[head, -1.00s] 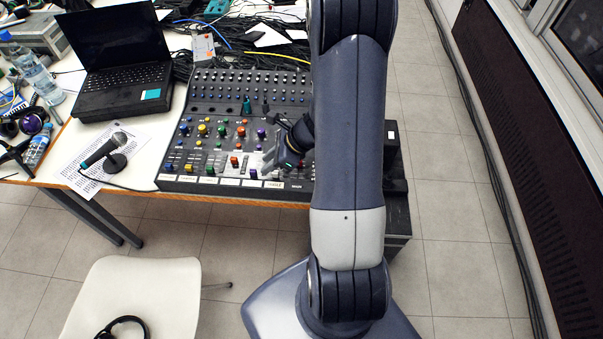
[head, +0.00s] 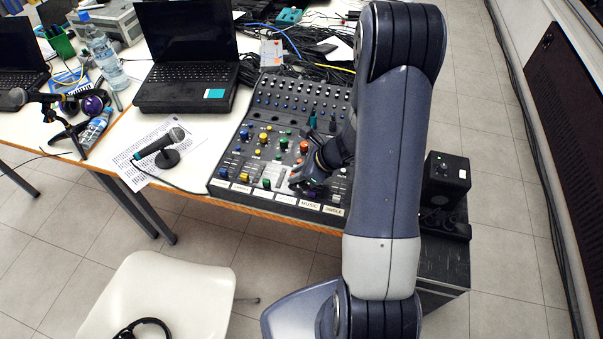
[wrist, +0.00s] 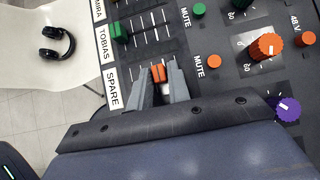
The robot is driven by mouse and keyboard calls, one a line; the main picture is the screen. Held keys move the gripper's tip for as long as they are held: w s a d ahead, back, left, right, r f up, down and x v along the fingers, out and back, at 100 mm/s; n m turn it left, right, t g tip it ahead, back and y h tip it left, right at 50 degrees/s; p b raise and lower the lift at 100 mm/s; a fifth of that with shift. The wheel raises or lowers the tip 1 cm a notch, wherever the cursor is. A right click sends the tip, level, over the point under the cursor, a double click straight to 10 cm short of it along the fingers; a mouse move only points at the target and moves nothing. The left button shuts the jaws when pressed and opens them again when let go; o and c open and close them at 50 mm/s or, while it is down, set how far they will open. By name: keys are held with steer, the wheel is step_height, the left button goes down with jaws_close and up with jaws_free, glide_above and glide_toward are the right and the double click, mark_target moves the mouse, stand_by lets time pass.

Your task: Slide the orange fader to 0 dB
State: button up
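The orange fader (wrist: 159,74) sits in its slot on the mixing desk (head: 282,100), in the strip labelled SPARE, well away from the label end. In the wrist view the two grey fingers of my gripper (wrist: 161,84) stand on either side of the orange fader, very close to it. Whether they press on it is not clear. White tick lines run across the slots, but no 0 dB mark can be read beside this fader. In the head view my gripper (head: 297,178) is low over the desk's front part and hides the orange fader.
A green fader (wrist: 119,32) stands in the neighbouring strip near its label. Orange and purple knobs (wrist: 287,108) lie to the right in the wrist view. A microphone (head: 160,147), a laptop (head: 186,75) and a black box (head: 446,180) stand around the desk.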

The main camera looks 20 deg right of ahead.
jaws_close()
steer(key=shift+w+d, duration=0.15)
steer(key=shift+w, duration=0.05)
steer(key=shift+o, duration=2.3)
jaws_free()
steer(key=v, duration=1.1)
steer(key=shift+f, duration=0.15)
